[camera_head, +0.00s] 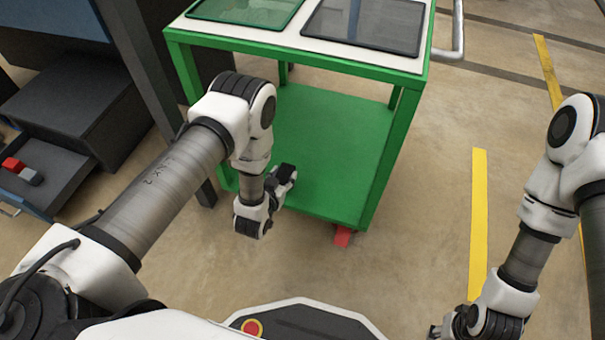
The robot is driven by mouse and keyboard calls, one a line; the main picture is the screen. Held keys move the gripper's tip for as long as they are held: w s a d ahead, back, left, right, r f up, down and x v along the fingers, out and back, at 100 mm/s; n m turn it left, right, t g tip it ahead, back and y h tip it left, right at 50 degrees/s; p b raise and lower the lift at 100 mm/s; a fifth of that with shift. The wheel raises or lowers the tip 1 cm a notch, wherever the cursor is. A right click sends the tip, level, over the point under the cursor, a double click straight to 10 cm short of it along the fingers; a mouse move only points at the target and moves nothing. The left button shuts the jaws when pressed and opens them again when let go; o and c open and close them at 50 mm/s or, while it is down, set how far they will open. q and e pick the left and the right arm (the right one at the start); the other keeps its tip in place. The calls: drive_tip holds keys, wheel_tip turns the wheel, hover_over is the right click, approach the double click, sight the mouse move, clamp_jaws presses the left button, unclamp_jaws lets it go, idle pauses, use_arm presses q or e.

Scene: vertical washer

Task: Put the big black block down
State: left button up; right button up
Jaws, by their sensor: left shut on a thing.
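My left gripper (283,181) is at the end of the left arm, over the front left part of the green cart's lower shelf. It is shut on a dark piece, the black block (287,171), of which only a small part shows. The wrist and gripper body hide the rest, and I cannot tell whether the block touches the shelf. My right arm comes down at the right edge. Its gripper (437,331) is at the bottom edge, mostly cut off, and its fingers cannot be made out.
The green cart (372,205) has a bare lower shelf and two trays, one green (245,10) and one dark (365,22), on its white top. A dark cabinet (75,105) stands left, with red (12,164) and grey (31,176) pieces.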

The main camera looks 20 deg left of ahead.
use_arm(q)
drive_tip(key=w+d+b, duration=0.1)
drive_tip(key=w, duration=0.1)
drive_tip(key=w+d+f, duration=0.1)
drive_tip(key=w+d, duration=0.1)
drive_tip(key=shift+w+d+b, duration=0.3)
drive_tip(key=shift+b, duration=0.05)
wheel_tip(320, 180, down, 3)
drive_tip(key=b, duration=0.2)
drive_tip(key=shift+f+b, duration=0.2)
drive_tip(key=shift+b, duration=0.1)
drive_tip(key=shift+r, duration=0.2)
use_arm(e)
wheel_tip(320, 180, down, 5)
use_arm(q)
drive_tip(key=o, duration=1.2)
drive_tip(key=shift+f, duration=0.15)
drive_tip(key=shift+o, duration=0.2)
